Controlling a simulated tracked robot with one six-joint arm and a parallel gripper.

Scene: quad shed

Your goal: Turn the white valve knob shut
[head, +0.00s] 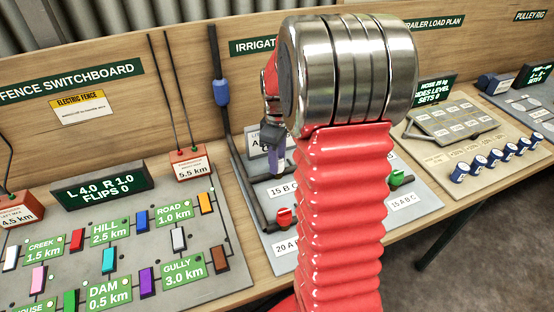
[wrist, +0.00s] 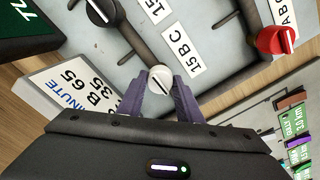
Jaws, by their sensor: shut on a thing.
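The white valve knob (wrist: 160,75) shows in the wrist view, set on a grey pipe on the irrigation board, with a dark line across its face. My gripper (wrist: 160,88) has its two purple fingers on either side of the knob, shut on it. In the head view my gripper (head: 276,160) points down at the board from beside my arm. The white knob cannot be made out there.
A red knob (wrist: 277,40) and a black knob (wrist: 101,10) sit near the white one. A tilted sign (wrist: 75,92) stands close to my gripper. A green knob (head: 397,178) is right of my arm.

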